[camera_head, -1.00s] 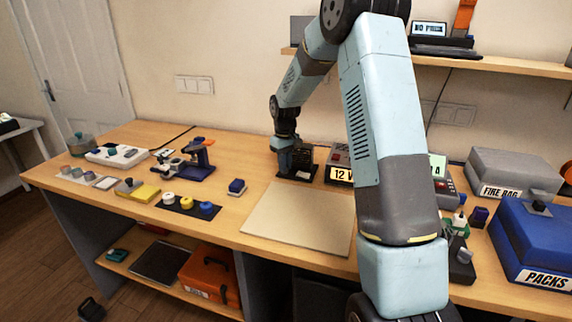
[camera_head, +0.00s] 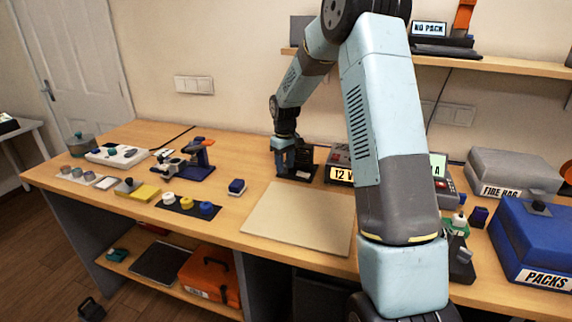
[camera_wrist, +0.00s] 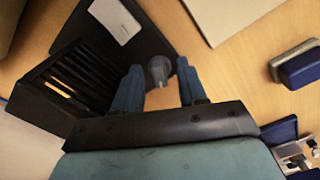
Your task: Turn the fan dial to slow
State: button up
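The fan (camera_head: 304,156) is a small black unit on a dark base plate at the back of the bench, partly hidden behind my gripper (camera_head: 286,163) in the head view. In the wrist view the fan's slatted black housing (camera_wrist: 72,78) stands at left. The grey dial knob (camera_wrist: 158,70) sits on the black base (camera_wrist: 150,42) near its edge. My gripper (camera_wrist: 159,66) has its two blue fingers apart, one on each side of the knob, with a gap visible on both sides. A white label plate (camera_wrist: 115,20) lies on the base; its marking is not readable.
A beige mat (camera_head: 297,220) lies in front of the fan. A power supply marked 12 V (camera_head: 340,172) stands just right of it. A small blue block (camera_head: 237,187) and a microscope-like device (camera_head: 190,160) are to the left. My arm hides part of the bench.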

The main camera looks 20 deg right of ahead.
aim_at(285, 165)
notch_tip(285, 165, up, 14)
jog(key=shift+f, duration=0.15)
dwell(0.6)
